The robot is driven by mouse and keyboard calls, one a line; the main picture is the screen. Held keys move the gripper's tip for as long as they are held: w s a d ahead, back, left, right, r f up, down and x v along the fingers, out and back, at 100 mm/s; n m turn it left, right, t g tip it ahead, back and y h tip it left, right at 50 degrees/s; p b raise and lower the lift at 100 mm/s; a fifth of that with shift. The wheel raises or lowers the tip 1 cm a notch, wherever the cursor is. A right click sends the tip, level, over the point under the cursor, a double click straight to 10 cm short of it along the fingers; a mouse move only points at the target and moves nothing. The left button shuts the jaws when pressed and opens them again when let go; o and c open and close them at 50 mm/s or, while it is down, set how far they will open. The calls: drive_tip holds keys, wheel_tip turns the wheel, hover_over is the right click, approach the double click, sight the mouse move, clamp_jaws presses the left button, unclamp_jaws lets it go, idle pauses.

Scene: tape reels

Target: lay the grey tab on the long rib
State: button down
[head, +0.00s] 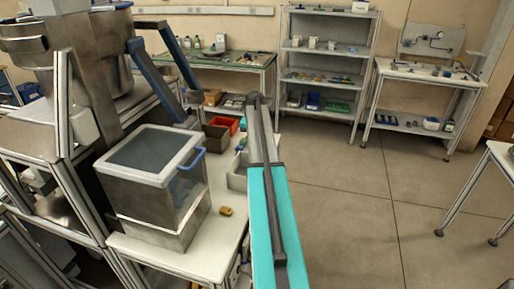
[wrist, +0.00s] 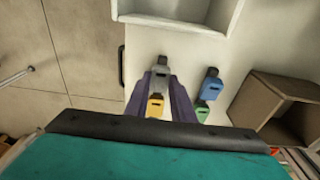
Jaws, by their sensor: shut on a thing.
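My gripper (wrist: 159,82) shows in the wrist view with two dark purple fingers pointing up the picture. It is shut on the grey tab (wrist: 160,72), which sits between the fingertips and has a dark slot in it. A yellow-orange tab (wrist: 155,105) shows between the fingers, nearer to the palm. A blue tab (wrist: 210,85) and a green tab (wrist: 202,110) are to the right of the fingers. I cannot make out the long rib in either view. In the head view the fingers and the grey tab cannot be made out.
A pale tray (wrist: 178,20) lies beyond the fingertips, and an open brown box (wrist: 262,85) stands at the right. In the head view, a lidded clear box (head: 150,165) and a small yellow piece (head: 226,211) are on the white bench (head: 185,258). Floor lies to the right.

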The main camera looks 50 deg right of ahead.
drive_tip(key=shift+f, duration=0.1)
drive_tip(key=c, duration=1.5)
unclamp_jaws()
drive_tip(key=shift+s+a+r+b, duration=0.15)
drive_tip(key=shift+r+b, duration=0.4)
drive_tip(key=shift+r, duration=1.5)
drive_tip(key=shift+s+a+r+b, duration=0.1)
drive_tip(key=shift+a+r+b, duration=0.3)
drive_tip(key=shift+r, duration=1.6)
drive_tip(key=shift+s+a+r+b, duration=0.1)
drive_tip(key=shift+r+b, duration=0.55)
drive_tip(key=shift+r, duration=1.4)
drive_tip(key=shift+f, duration=0.1)
